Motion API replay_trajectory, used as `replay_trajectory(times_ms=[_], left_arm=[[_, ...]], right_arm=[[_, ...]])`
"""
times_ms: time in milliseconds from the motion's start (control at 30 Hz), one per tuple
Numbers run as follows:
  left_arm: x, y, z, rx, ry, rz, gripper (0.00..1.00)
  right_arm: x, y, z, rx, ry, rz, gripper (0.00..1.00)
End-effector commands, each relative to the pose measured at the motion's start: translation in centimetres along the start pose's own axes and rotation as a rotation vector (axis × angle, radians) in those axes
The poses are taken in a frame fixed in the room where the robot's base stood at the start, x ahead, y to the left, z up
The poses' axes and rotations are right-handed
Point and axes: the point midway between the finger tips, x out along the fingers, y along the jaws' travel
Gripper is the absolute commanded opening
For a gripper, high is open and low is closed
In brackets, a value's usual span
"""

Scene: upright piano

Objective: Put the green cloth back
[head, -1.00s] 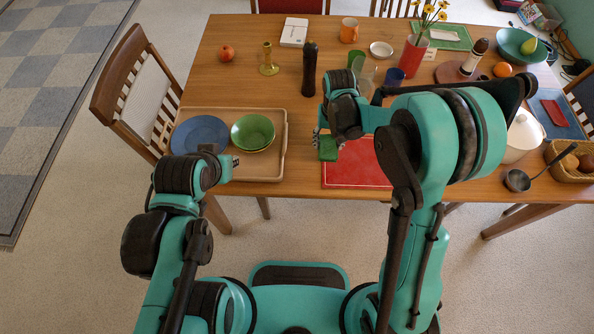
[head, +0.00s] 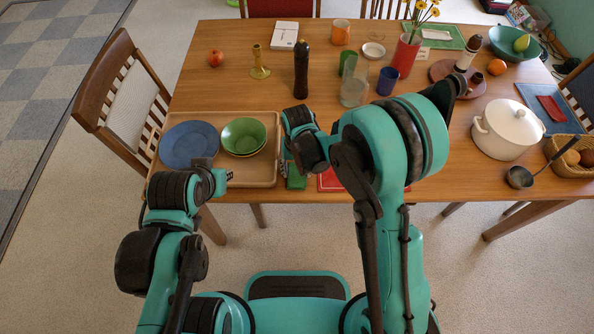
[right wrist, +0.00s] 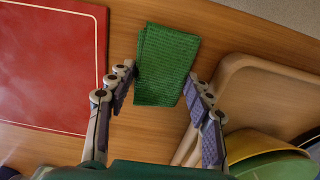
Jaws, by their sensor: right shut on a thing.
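The green cloth (head: 296,181) is a small folded rectangle. In the head view it shows at the table's front edge, between the tray and the red mat. My right gripper (head: 293,168) is shut on it. In the right wrist view the green cloth (right wrist: 166,64) sits between the two fingers of my right gripper (right wrist: 158,92), over bare wood; its height above the table is hard to judge. My left gripper (head: 224,178) is by the tray's front edge, away from the cloth; its finger opening is not clear.
The wooden tray (head: 267,174) with a blue plate (head: 187,146) and green bowls (head: 243,134) lies left of the cloth. The red mat (head: 331,182) lies right, partly hidden by my right arm. A dark pepper mill (head: 301,72) and glasses stand behind. A white pot (head: 507,130) stands far right.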

Motion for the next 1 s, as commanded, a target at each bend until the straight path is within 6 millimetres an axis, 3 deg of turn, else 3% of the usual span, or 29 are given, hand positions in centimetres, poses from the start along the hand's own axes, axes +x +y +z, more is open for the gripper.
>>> replay_trajectory(times_ms=[200, 233, 300, 667, 767, 1000], left_arm=[[0.3, 0.0, 0.2, 0.0, 0.0, 0.0, 0.17], [0.2, 0.0, 0.2, 0.0, 0.0, 0.0, 0.17], [0.2, 0.0, 0.1, 0.0, 0.0, 0.0, 0.17], [-0.1, 0.0, -0.1, 0.0, 0.0, 0.0, 0.17], [-0.5, 0.0, -0.4, 0.0, 0.0, 0.0, 0.17], [-2.2, 0.0, -1.6, 0.0, 0.0, 0.0, 0.17]], right_arm=[[0.4, 0.0, 0.0, 0.0, 0.0, 0.0, 0.2], [0.3, 0.0, 0.0, 0.0, 0.0, 0.0, 0.59], [0.2, 0.0, 0.0, 0.0, 0.0, 0.0, 0.72], [-0.1, 0.0, 0.0, 0.0, 0.0, 0.0, 0.72], [-1.3, 0.0, 0.0, 0.0, 0.0, 0.0, 0.72], [-6.8, 0.0, 0.0, 0.0, 0.0, 0.0, 0.72]])
